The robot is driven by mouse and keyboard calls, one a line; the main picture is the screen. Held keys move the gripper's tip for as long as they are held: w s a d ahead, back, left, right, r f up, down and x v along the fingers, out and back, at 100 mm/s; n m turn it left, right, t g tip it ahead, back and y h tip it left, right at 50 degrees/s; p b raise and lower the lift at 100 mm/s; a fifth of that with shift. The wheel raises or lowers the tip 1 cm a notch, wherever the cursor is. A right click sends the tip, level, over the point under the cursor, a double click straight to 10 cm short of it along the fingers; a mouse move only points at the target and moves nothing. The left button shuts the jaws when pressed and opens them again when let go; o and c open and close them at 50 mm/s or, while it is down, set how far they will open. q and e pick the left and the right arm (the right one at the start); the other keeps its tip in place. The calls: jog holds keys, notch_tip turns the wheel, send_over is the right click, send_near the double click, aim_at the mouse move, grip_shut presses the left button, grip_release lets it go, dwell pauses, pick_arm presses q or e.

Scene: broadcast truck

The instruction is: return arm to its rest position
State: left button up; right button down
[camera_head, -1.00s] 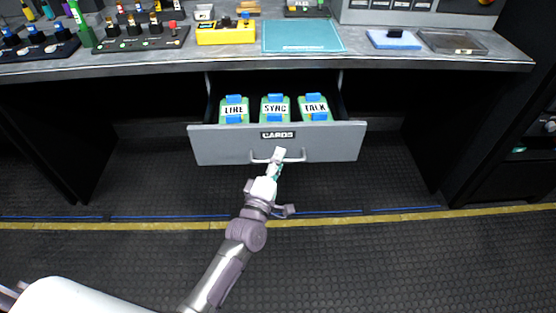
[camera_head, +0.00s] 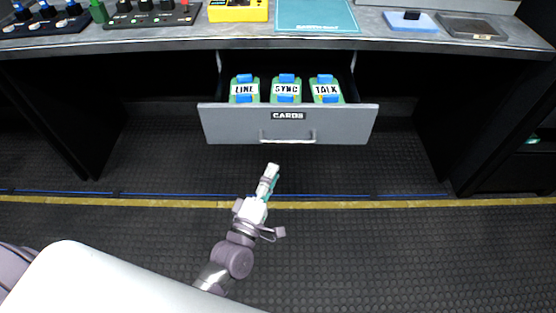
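My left gripper (camera_head: 270,175) is in the lower middle of the head view, below and in front of the drawer (camera_head: 340,125). It is apart from the drawer's handle (camera_head: 288,140) and seems to hold nothing. Its fingers show as a narrow, edge-on shape, so whether they are open or shut is unclear. The grey drawer is pulled out under the desk and labelled CARDS. Three green cards with blue ends lie in it: LINE (camera_head: 244,90), SYNC (camera_head: 286,90) and TALK (camera_head: 326,90). My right gripper is out of view.
The desk top (camera_head: 200,38) above holds a yellow box (camera_head: 238,11), a teal mat (camera_head: 316,16), a blue pad (camera_head: 410,22) and switch panels on the left. Dark cabinet sides flank the drawer. The black floor (camera_head: 400,250) in front is clear, with a yellow line across it.

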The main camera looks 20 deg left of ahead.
pick_arm(q)
jog(key=shift+s, duration=0.5)
